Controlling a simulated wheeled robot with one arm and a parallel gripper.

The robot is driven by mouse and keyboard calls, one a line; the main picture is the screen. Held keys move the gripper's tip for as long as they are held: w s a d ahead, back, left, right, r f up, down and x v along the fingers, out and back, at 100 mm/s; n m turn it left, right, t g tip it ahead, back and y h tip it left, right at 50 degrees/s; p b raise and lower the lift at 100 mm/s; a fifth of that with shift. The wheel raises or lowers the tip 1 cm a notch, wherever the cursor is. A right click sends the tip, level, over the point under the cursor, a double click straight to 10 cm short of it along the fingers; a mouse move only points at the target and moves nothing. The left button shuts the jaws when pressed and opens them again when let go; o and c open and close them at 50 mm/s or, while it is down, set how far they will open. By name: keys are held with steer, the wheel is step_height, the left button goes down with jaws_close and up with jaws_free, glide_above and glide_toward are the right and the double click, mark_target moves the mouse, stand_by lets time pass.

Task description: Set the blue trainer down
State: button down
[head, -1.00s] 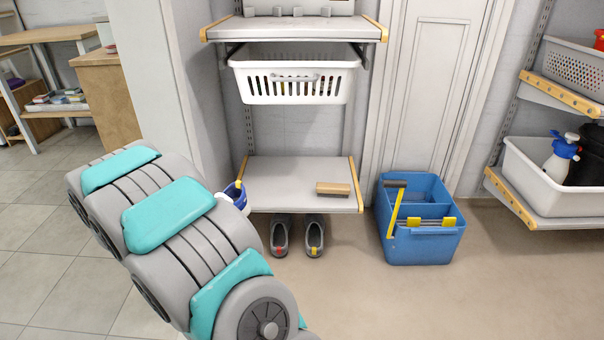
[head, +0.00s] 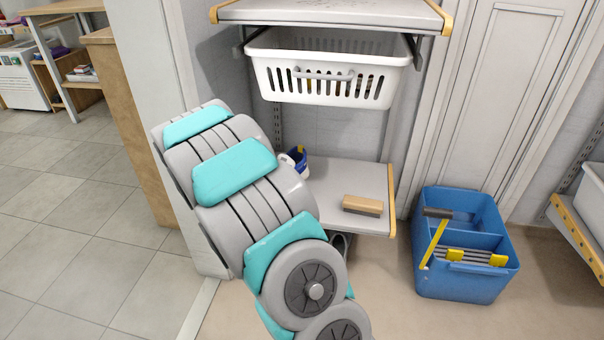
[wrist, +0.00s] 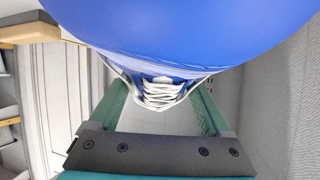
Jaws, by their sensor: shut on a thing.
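The blue trainer (wrist: 195,30) fills the top of the wrist view, with its white laces (wrist: 162,92) close to the camera. My gripper (wrist: 160,98) is shut on it, with a green finger on each side. In the head view, a small blue part of the trainer (head: 300,155) shows past my arm, by the left side of the lower shelf (head: 345,178). My arm hides most of it and the gripper there, so I cannot tell whether the trainer touches the shelf.
A wooden-backed brush (head: 363,205) lies near the lower shelf's front edge. A white basket (head: 330,85) hangs above, under the upper shelf (head: 335,14). A blue divided tub (head: 460,278) stands on the floor to the right. Grey shoes (head: 340,243), mostly hidden, are under the lower shelf.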

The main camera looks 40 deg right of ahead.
mark_target(298, 162)
steer(key=d, duration=0.3)
steer(key=w+d, duration=0.1)
steer(key=d, duration=0.2)
steer(key=w+d+f+b, duration=0.1)
steer(key=d, duration=0.2)
steer(key=shift+d, duration=0.3)
steer(key=shift+f+b, duration=0.65)
steer(key=shift+f, duration=1.05)
steer(key=shift+f, duration=0.15)
jaws_free()
steer(key=shift+a+r, duration=0.1)
steer(key=shift+r, duration=0.1)
steer(key=p+v, duration=0.2)
steer(key=v, duration=0.9)
steer(key=shift+s+a+r, duration=0.15)
steer(key=shift+a+r, duration=0.05)
steer(key=shift+a, duration=0.1)
